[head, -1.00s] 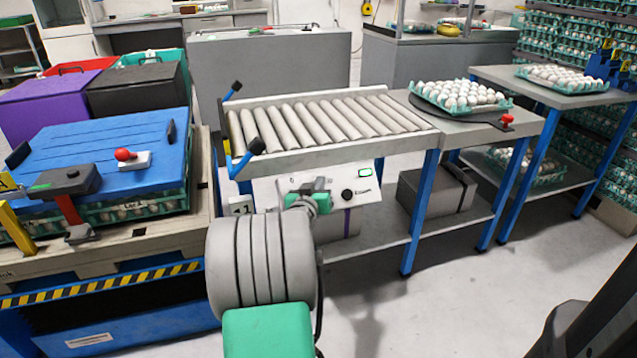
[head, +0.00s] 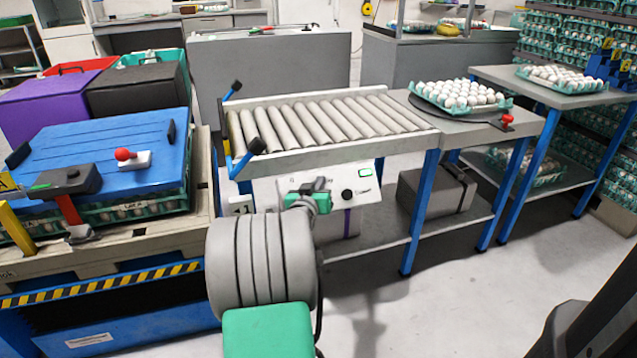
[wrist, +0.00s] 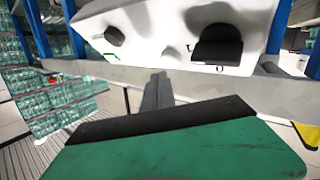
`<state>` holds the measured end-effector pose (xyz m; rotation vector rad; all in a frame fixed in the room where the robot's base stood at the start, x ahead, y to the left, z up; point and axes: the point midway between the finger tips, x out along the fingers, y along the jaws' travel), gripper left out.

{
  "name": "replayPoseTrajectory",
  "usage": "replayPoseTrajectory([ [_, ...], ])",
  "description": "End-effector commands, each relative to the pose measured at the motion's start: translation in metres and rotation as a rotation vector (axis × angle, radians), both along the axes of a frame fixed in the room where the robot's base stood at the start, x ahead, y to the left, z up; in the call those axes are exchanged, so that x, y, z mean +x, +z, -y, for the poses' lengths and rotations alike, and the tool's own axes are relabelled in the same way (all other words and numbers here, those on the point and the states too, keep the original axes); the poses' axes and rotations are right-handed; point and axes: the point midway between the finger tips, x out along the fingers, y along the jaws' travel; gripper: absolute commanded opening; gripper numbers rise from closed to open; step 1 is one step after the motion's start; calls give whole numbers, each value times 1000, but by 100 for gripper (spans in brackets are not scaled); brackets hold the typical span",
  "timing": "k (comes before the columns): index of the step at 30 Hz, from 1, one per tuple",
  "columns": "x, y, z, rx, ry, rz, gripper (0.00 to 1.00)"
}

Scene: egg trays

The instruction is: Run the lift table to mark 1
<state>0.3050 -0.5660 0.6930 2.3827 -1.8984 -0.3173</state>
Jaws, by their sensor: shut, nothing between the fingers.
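The lift table (head: 150,272), with yellow-and-black edging, stands at the left and carries a blue-lidded stack of egg trays (head: 120,212). A white control panel (head: 372,187) with a black knob (head: 347,194) and a small lit green display (head: 364,171) hangs under the roller conveyor. A small white tag reading 1 (head: 240,208) shows at the panel's left. My gripper (head: 322,190) is shut and empty in front of the panel, hiding part of it. In the wrist view, its dark fingers (wrist: 158,88) point toward the panel (wrist: 165,30), below a black control (wrist: 218,45). Contact cannot be told.
The roller conveyor (head: 325,120) stands above the panel, with an egg tray (head: 460,107) to its right. A red button on a white box (head: 130,158) sits on the blue lid. A grey box (head: 437,192) is on the lower shelf.

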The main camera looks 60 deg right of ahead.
Motion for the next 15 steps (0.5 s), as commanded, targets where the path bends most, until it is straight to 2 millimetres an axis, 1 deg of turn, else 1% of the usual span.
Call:
replayPoseTrajectory([
  [7, 4, -7, 4, 0, 0, 0, 0],
  [15, 5, -6, 4, 0, 0, 0, 0],
])
